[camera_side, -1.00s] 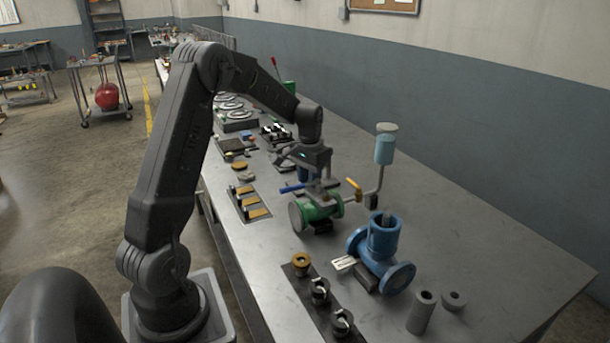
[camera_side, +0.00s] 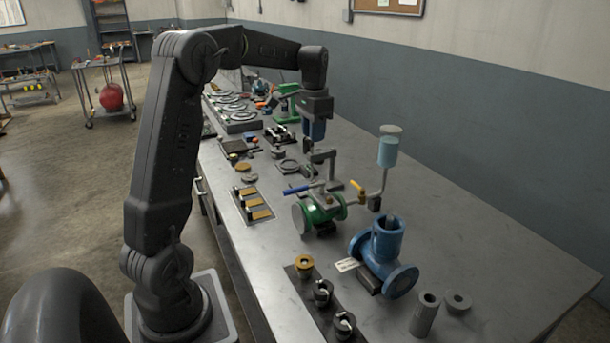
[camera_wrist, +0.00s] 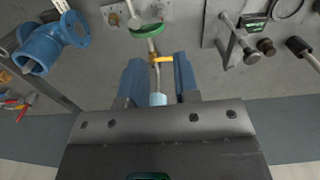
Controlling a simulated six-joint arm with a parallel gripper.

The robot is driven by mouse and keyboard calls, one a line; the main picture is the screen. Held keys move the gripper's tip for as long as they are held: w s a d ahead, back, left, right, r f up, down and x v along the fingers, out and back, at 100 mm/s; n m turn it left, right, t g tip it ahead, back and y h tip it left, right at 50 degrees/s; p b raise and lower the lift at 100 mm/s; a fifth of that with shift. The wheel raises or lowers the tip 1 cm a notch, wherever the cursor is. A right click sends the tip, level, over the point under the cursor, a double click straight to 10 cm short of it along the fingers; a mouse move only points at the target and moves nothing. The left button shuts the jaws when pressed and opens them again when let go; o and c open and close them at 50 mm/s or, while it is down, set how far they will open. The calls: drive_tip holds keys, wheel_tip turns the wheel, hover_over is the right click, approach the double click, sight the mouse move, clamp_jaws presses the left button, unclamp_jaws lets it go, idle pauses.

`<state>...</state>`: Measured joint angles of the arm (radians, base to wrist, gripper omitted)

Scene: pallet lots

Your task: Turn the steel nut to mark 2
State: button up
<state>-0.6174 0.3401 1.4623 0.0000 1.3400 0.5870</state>
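My gripper (camera_side: 316,138) hangs fingers-down above and behind the green valve (camera_side: 320,208). Its two blue fingers stand apart with nothing between them, which the wrist view also shows (camera_wrist: 158,64). The green valve has a blue lever (camera_side: 300,188) and a grey bent fitting (camera_side: 322,158) rising from its top, just below the fingers. In the wrist view the green valve (camera_wrist: 147,27) lies beyond the fingertips. I cannot pick out the steel nut or the number marks at this size.
A thin pipe with a yellow handle (camera_side: 358,186) and a light-blue cup (camera_side: 388,152) rises right of the green valve. A blue flanged valve (camera_side: 383,255) stands nearer the camera. Grey cylinders (camera_side: 425,314) and a dark strip with fittings (camera_side: 318,290) are in front.

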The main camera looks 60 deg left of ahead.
sight(314, 182)
wheel_tip(314, 182, down, 14)
drive_tip(key=m, duration=1)
drive_tip(key=shift+w+r+m, duration=0.15)
drive_tip(key=shift+r+m, duration=0.1)
drive_tip(key=shift+m, duration=0.05)
drive_tip(key=shift+f+m, duration=0.25)
drive_tip(key=shift+m, duration=0.15)
drive_tip(key=m, duration=0.3)
drive_tip(key=shift+m, duration=0.3)
drive_tip(key=m, duration=0.3)
drive_tip(key=shift+m, duration=0.3)
wheel_tip(314, 182, up, 14)
drive_tip(key=r, duration=0.1)
drive_tip(key=s+d+n+t, duration=0.1)
drive_tip(key=s+d+n, duration=0.3)
drive_tip(key=d, duration=0.4)
drive_tip(key=s+d+r+n+t, duration=0.1)
drive_tip(key=s+d+n+t, duration=0.1)
drive_tip(key=s+d+n, duration=0.3)
drive_tip(key=s+d+n+t, duration=0.1)
drive_tip(key=s+d+n, duration=0.4)
drive_tip(key=d, duration=0.5)
drive_tip(key=shift+d+r+y, duration=0.3)
drive_tip(key=shift+r, duration=0.05)
drive_tip(key=shift+o, duration=0.4)
